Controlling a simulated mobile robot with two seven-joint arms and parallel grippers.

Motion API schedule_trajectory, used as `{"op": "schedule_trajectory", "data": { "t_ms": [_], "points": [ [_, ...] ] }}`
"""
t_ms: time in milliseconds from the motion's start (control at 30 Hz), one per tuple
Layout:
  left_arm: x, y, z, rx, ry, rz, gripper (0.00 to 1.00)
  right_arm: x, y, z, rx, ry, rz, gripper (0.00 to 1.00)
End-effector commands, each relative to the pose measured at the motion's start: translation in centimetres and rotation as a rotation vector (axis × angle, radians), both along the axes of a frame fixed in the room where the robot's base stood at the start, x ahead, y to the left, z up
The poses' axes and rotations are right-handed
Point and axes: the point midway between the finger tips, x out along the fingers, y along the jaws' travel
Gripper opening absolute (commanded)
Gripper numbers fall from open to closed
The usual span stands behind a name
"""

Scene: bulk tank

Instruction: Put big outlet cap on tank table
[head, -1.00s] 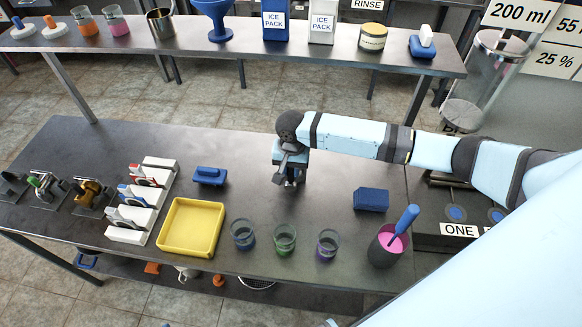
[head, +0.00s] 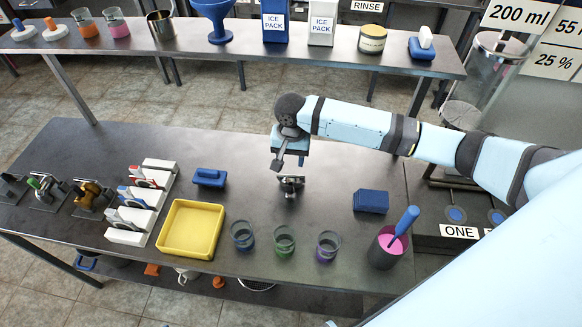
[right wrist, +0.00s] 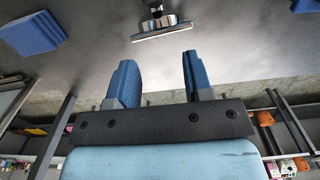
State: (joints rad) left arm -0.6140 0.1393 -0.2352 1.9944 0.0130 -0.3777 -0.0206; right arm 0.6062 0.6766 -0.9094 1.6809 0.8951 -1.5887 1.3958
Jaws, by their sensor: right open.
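A small metal piece, which looks like the big outlet cap (head: 291,184), rests on the dark tank table (head: 330,185) near its middle. It also shows in the right wrist view, at the top, as a shiny metal body (right wrist: 163,27) with a flat rim. My right gripper (head: 282,163) is just behind and above it in the head view, clear of it. In the right wrist view the two blue fingers of this gripper (right wrist: 157,78) are apart with nothing between them. My left gripper is not in view.
A yellow tray (head: 162,230), several glass beakers (head: 284,241) and a cup of pink liquid (head: 385,247) stand along the front. Blue blocks lie left (head: 209,177) and right (head: 371,201) of the metal piece. White racks (head: 139,203) and valve fittings (head: 90,196) are further left.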

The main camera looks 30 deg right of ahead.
Motion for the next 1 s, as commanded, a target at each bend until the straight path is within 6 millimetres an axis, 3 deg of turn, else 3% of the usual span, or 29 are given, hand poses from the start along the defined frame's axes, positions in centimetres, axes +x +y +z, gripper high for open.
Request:
{"op": "schedule_trajectory", "data": {
  "t_ms": [200,400,1000],
  "points": [
    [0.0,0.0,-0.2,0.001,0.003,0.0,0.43,0.1,-0.1,4.4,0.0,-0.001,0.001,0.46],
    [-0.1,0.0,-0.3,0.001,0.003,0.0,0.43,0.1,-0.1,6.4,-0.001,0.001,0.0,0.46],
    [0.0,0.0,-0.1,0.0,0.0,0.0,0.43,0.1,-0.1,6.7,0.0,0.001,0.0,0.46]
  ]
}}
